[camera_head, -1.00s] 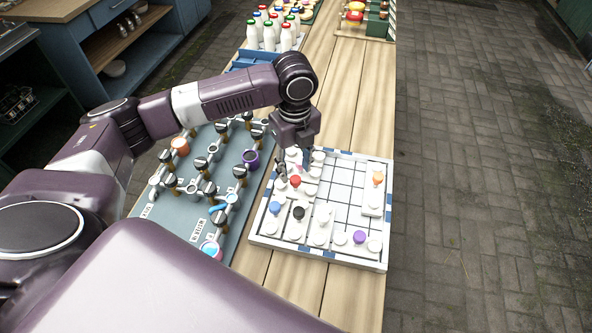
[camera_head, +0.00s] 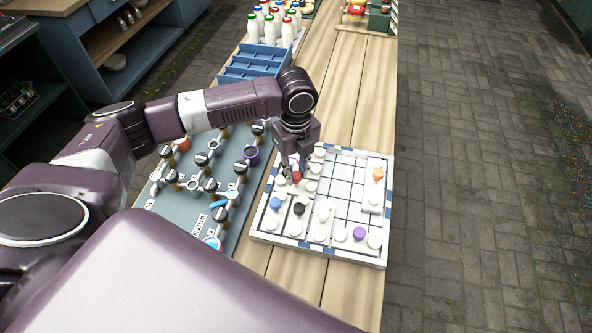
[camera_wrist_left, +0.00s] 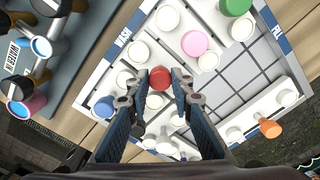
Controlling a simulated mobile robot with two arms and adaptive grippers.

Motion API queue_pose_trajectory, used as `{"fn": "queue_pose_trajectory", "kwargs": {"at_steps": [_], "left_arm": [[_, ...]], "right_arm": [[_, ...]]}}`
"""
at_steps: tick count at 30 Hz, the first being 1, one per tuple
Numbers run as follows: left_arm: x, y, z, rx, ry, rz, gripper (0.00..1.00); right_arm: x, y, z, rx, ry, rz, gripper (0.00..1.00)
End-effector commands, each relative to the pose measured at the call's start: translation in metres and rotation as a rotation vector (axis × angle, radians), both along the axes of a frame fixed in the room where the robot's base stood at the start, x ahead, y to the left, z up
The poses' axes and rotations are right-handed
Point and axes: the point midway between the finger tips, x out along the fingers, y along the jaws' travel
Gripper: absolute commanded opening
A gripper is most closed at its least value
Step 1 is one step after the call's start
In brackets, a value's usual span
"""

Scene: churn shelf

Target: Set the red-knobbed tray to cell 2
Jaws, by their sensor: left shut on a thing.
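The red knob (camera_head: 297,178) belongs to a white tray on the left side of the white gridded board (camera_head: 262,238). The tray itself is largely hidden by my gripper and neighbouring white pieces. My left gripper (camera_head: 292,173) points down at it, shut on the red knob. In the left wrist view the red knob (camera_wrist_left: 158,76) sits between the two blue fingers of my left gripper (camera_wrist_left: 158,86). The tray appears to be still down in the board. My right gripper is not in view.
Other knobs on the board are blue (camera_head: 275,204), black (camera_head: 299,209), purple (camera_head: 359,233) and orange (camera_head: 378,173); the wrist view adds pink (camera_wrist_left: 194,43) and green (camera_wrist_left: 236,6). Bare cells lie mid-board and towards the back right. A grey valve panel (camera_head: 165,208) stands left.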

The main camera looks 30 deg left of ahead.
Motion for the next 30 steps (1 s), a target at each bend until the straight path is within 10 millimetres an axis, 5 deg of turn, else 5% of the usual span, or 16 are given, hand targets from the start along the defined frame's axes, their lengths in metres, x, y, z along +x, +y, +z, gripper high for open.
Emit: {"fn": "queue_pose_trajectory", "kwargs": {"at_steps": [8, 19, 30], "left_arm": [[0.001, -0.003, 0.002, 0.0, 0.0, 0.0, 0.0], [0.015, -0.054, 0.003, -0.001, 0.0, -0.001, 0.0], [0.016, -0.059, 0.001, -0.001, -0.002, 0.0, 0.0]], "right_arm": [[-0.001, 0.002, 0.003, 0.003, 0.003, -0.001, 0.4], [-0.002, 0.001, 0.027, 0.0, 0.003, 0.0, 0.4], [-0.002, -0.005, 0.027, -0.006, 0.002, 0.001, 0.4]]}}
